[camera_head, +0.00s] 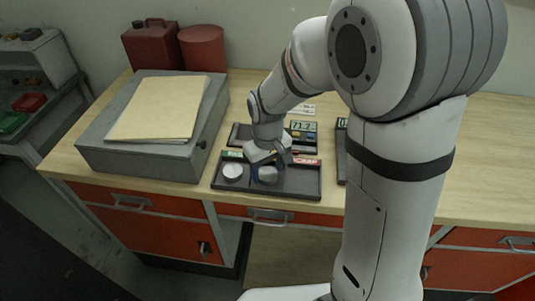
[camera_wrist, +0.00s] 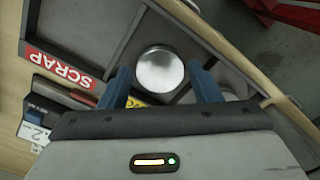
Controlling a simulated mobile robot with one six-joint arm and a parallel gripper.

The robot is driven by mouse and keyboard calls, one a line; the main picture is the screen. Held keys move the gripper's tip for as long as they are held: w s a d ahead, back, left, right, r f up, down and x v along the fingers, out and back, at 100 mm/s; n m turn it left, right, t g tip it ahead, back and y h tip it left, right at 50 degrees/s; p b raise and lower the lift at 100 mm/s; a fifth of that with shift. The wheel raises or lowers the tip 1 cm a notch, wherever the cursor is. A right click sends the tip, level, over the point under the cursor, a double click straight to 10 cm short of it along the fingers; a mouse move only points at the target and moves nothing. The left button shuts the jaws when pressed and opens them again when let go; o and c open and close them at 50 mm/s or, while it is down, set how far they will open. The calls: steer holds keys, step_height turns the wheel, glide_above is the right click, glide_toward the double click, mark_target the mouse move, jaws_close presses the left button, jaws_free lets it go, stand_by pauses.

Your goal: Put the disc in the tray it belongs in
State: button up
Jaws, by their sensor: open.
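A dark tray (camera_head: 300,190) stands on the bench, divided into compartments. It has a green label (camera_head: 232,154) at the left and a red SCRAP label (camera_head: 306,162) at the right, which also shows in the wrist view (camera_wrist: 60,66). A yellow label (camera_wrist: 136,101) is partly hidden between them. A silver disc (camera_wrist: 160,70) is in the middle compartment, also in the head view (camera_head: 268,175). A second disc (camera_head: 231,171) is in the green-label compartment, partly hidden in the wrist view. My gripper (camera_wrist: 163,87) is open, its fingers on either side of the middle disc.
A device with a display reading about 71.2 (camera_head: 303,126) stands behind the tray. A grey box (camera_head: 140,150) with folders (camera_head: 155,110) is at the left. A dark block (camera_head: 341,150) stands right of the tray. Red containers (camera_head: 202,47) are at the back.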

mark_target(268, 174)
step_height(268, 174, up, 12)
steer(key=s+d+m+t, duration=0.3)
steer(key=s+d+m, duration=0.2)
steer(key=s+d, duration=0.7)
steer(key=shift+s+r+m, duration=0.25)
steer(key=shift+s+m, duration=0.05)
steer(key=shift+s, duration=0.55)
stand_by(0.3)
